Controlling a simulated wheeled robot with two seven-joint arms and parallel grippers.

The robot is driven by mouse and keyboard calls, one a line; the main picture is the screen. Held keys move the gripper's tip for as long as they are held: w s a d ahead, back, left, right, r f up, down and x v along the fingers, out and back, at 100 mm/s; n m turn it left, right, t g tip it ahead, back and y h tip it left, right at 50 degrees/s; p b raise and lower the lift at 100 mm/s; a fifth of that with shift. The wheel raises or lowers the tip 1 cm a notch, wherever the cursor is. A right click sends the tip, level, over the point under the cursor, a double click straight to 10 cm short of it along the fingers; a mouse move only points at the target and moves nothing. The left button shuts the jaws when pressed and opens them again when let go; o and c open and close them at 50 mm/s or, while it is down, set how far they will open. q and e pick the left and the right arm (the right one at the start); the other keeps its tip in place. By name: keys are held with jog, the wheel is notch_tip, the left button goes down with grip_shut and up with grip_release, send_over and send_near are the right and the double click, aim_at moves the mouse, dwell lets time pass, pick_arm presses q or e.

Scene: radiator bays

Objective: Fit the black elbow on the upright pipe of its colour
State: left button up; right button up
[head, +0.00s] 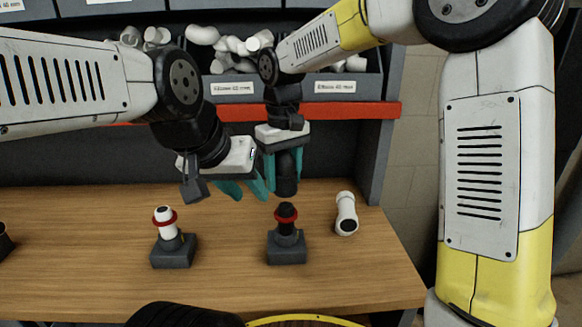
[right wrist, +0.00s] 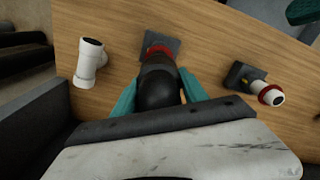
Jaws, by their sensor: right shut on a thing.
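My right gripper (head: 283,165) is shut on the black elbow (head: 286,184). In the right wrist view the black elbow (right wrist: 158,88) sits between the teal fingers. The black upright pipe (head: 287,212), with a red ring, stands on a grey base (head: 286,251). The elbow's lower end shows just above the pipe top, with a small gap in the head view. In the right wrist view the elbow hides most of the pipe; its red ring (right wrist: 158,50) shows. My left gripper (head: 245,190) is open and empty, left of the elbow.
A white upright pipe (head: 166,225) with a red ring stands on a grey base to the left. A white elbow (head: 346,214) lies at the right. Bins of white fittings (head: 230,62) sit behind a red rail (head: 350,111). The bench front is clear.

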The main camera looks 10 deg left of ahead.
aim_at(284, 204)
jog(key=shift+f, duration=3)
jog(key=o, duration=1.5)
notch_tip(284, 204, up, 8)
jog(key=shift+f, duration=0.2)
jog(key=shift+r, duration=0.1)
